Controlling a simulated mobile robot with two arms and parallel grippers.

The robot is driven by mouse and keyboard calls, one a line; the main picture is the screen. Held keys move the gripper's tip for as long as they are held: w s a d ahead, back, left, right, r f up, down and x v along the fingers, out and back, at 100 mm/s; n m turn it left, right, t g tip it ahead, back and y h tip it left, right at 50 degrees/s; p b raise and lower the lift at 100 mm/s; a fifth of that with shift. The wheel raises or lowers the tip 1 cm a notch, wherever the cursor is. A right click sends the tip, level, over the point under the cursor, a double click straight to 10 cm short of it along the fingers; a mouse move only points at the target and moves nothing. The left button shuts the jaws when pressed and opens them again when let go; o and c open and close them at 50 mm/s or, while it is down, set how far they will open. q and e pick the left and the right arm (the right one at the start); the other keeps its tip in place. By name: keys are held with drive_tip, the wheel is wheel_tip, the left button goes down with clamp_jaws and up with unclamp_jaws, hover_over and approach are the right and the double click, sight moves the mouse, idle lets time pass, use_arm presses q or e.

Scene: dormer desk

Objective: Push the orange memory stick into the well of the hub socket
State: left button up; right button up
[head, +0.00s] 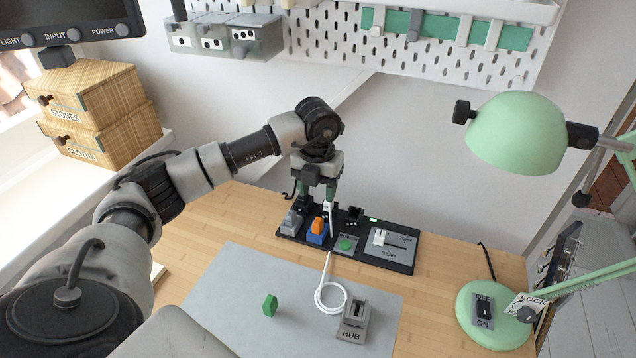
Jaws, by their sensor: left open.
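The orange memory stick (318,225) stands in a blue block on the dark panel at the back of the desk. The hub socket (353,318), a grey block marked HUB with a dark well in its top, sits on the grey mat near the front. My left gripper (318,203) points down over the panel, open, its fingertips just above and behind the orange stick in the picture. I cannot tell whether it touches anything there. My right gripper is not in view.
A green piece (270,305) stands on the grey mat (225,300). A coiled white cable (330,298) lies beside the hub. The dark panel (400,262) also bears a grey block, a green button and a white switch. A green lamp (495,315) stands at right.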

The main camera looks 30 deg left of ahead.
sight(317, 221)
use_arm(q)
wheel_tip(317, 221, down, 11)
drive_tip(key=shift+r, duration=0.15)
idle(0.4)
clamp_jaws()
idle(0.3)
drive_tip(key=shift+r+p, duration=0.85)
drive_tip(key=shift+r+p, duration=1.7)
drive_tip(key=shift+r, duration=0.6)
drive_tip(key=shift+s, duration=0.1)
